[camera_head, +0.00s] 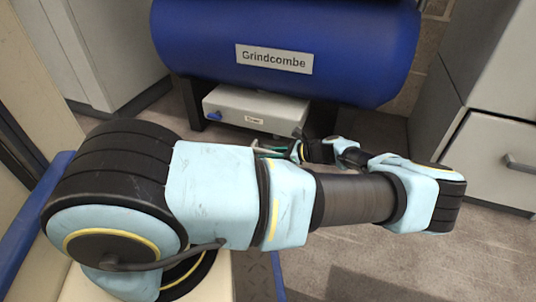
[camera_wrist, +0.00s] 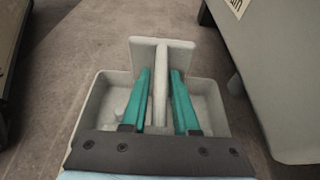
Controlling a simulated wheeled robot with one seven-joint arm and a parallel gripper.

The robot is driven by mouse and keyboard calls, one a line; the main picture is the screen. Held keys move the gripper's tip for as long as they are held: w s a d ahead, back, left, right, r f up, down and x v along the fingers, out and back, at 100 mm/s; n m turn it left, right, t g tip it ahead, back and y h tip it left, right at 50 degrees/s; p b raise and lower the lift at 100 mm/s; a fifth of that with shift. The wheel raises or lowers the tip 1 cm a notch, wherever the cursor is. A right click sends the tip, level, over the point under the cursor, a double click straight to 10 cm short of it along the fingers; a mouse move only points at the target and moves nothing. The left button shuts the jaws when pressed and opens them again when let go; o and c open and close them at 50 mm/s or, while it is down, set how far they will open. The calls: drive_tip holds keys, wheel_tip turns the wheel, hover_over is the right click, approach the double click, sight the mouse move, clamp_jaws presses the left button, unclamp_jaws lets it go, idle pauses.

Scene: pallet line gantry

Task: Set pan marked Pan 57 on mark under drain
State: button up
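A light grey open pan (camera_wrist: 85,95) fills the middle of the wrist view. It has an upright grip with a flat plate (camera_wrist: 143,50) at its far end and a thin web running back toward me. My gripper (camera_wrist: 161,75) has its two teal fingers down on either side of this web. The fingertips are very close to the web, and I cannot tell whether they touch it. In the head view my gripper (camera_head: 274,151) is low, mostly behind my arm, and the pan is largely hidden. I read no pan label, and I make out no floor mark.
A blue tank (camera_head: 330,65) marked Grindcombe stands at the back. Grey cabinets (camera_head: 495,150) stand at right. A grey body (camera_wrist: 275,75) is close right in the wrist view. Floor (camera_head: 430,265) at front right is clear.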

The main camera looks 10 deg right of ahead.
drive_tip(key=shift+o, duration=1.2)
drive_tip(key=shift+r, duration=0.1)
